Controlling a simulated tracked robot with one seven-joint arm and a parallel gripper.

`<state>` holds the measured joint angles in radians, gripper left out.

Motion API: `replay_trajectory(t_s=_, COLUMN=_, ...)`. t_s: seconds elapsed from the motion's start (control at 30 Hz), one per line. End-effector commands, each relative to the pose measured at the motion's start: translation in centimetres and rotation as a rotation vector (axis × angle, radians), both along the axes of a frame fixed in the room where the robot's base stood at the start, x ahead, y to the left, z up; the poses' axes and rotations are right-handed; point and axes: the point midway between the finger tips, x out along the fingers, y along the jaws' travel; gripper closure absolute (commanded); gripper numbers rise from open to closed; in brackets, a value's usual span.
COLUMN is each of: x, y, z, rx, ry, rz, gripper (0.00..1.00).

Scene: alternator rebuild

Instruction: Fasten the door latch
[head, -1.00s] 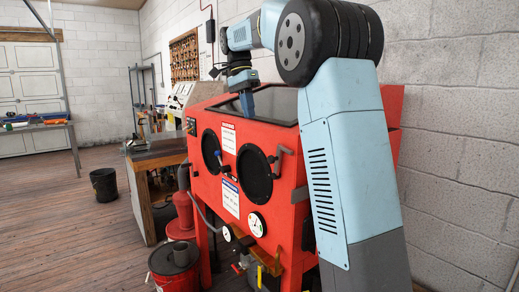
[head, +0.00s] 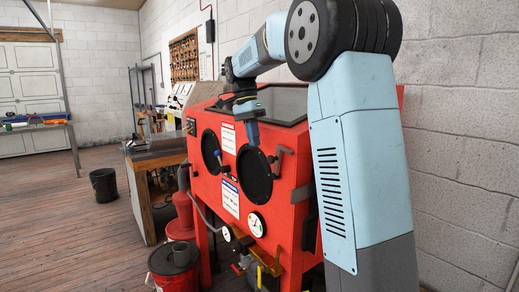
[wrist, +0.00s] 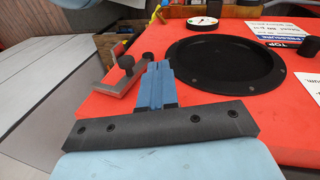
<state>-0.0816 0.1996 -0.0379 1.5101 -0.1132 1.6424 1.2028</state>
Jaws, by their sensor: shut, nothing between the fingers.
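The door latch appears to be the grey bent handle (head: 282,160) on the red cabinet's front, right of the right round port. In the wrist view the grey latch (wrist: 122,78) with its dark knob lies just left of my fingers. My gripper (head: 254,140) points down in front of the upper part of the right port. In the wrist view its blue fingers (wrist: 158,68) are pressed together and empty, beside the latch, with the tips toward the port's rim. I cannot tell whether they touch anything. The latch's catch is not clearly visible.
The red cabinet (head: 215,192) has two black ports, white labels, a dark top window (head: 285,101) and a round gauge (head: 257,224). A red bucket (head: 172,268) stands below left. Open floor lies left.

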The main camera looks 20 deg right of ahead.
Motion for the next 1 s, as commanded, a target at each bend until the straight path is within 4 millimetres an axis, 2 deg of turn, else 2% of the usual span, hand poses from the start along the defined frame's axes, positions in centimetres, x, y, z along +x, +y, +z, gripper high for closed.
replay_trajectory(t_s=0.07, x=-0.3, y=-0.2, z=-1.3, rx=0.000, ry=0.003, rz=0.000, gripper=1.00)
replay_trajectory(t_s=0.2, x=-2.0, y=-1.1, z=-1.9, rx=0.000, ry=0.000, rz=-0.001, gripper=1.00)
replay_trajectory(t_s=0.4, x=-3.3, y=-1.9, z=-2.4, rx=0.000, ry=-0.001, rz=-0.001, gripper=1.00)
replay_trajectory(t_s=0.77, x=-3.6, y=-2.0, z=-2.6, rx=0.000, ry=0.000, rz=-0.001, gripper=1.00)
replay_trajectory(t_s=0.8, x=-3.6, y=-0.2, z=-2.6, rx=0.000, ry=0.000, rz=0.004, gripper=1.00)
replay_trajectory(t_s=0.9, x=-3.6, y=-1.5, z=-2.6, rx=0.001, ry=-0.003, rz=-0.001, gripper=1.00)
replay_trajectory(t_s=1.0, x=-3.8, y=-1.8, z=-2.5, rx=0.005, ry=-0.016, rz=0.000, gripper=1.00)
